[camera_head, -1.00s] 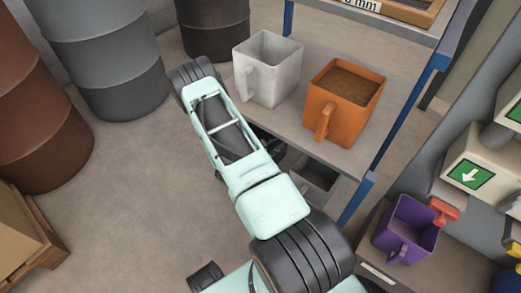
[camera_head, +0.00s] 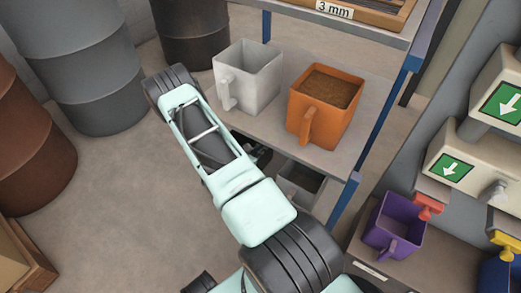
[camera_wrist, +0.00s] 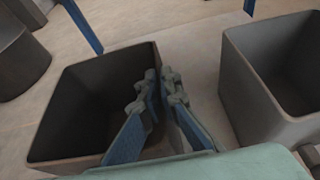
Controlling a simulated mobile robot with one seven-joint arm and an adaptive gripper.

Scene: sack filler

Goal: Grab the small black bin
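In the wrist view a small black bin (camera_wrist: 82,95), dark inside, stands open side up at the left. My gripper (camera_wrist: 159,78) is at its right wall, one finger over the inside and one outside. The fingertips are close together with the wall between them; they look shut on it.
A grey bin (camera_wrist: 235,90) stands just right of the black bin; a grey bin also shows on the lower shelf (camera_head: 299,184). Above are a white bin (camera_head: 248,77) and an orange filled bin (camera_head: 325,105). Blue posts (camera_head: 340,212) frame the shelf. A purple bin (camera_head: 394,226) stands at right.

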